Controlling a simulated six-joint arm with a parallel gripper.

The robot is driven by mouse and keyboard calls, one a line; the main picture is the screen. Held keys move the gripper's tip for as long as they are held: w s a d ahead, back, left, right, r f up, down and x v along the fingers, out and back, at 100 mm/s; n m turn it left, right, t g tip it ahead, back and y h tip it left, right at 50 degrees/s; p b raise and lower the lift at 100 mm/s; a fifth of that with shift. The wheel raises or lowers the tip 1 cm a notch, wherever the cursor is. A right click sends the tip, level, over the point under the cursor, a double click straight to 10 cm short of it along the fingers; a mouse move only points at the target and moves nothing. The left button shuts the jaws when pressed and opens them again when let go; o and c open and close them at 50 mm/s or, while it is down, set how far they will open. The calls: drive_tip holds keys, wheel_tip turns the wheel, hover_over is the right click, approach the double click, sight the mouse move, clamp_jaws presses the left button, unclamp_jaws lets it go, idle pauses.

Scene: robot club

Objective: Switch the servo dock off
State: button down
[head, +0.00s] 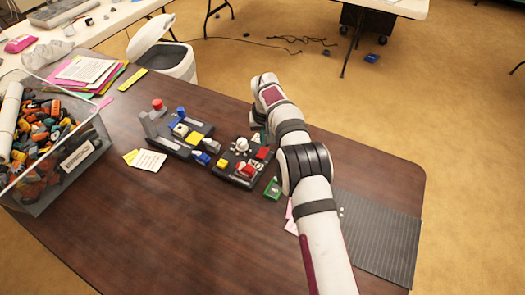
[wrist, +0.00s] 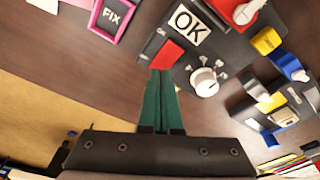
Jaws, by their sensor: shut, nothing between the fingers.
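No label reading servo dock is legible. In the wrist view a dark panel (wrist: 222,58) carries a white rotary knob (wrist: 204,82), a red rocker-like piece (wrist: 168,54), an OK label (wrist: 188,22) and another red part at the top edge. This seems to be the right-hand panel in the head view, with its white knob (head: 242,145). My gripper (wrist: 161,73) is shut and empty, its green fingertips close to the red piece in the picture. I cannot tell whether they touch it. My arm partly hides that area in the head view.
A second dark panel (head: 173,140) with blue, yellow and red parts stands to the left. A clear bin (head: 92,152) of parts sits at the table's left edge. A small green item (head: 272,189) lies near the panel.

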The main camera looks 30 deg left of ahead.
drive_tip(key=shift+f, duration=0.55)
drive_tip(key=shift+r, duration=3.55)
drive_tip(key=s+d+r+m, duration=0.3)
drive_tip(key=d+r, duration=0.8)
drive_tip(key=d, duration=0.3)
drive_tip(key=s+d+r+m+g, duration=0.1)
drive_tip(key=s+d+r+m, duration=0.35)
drive_tip(key=s+d, duration=0.75)
drive_tip(key=s+d+f+m, duration=0.2)
drive_tip(key=s+d, duration=0.1)
drive_tip(key=s, duration=0.7)
drive_tip(key=s+d+f+m+y, duration=0.1)
drive_tip(key=s+d+f+m, duration=0.1)
drive_tip(key=s, duration=0.7)
drive_tip(key=shift+s+d+g, duration=0.4)
drive_tip(key=shift+d, duration=0.35)
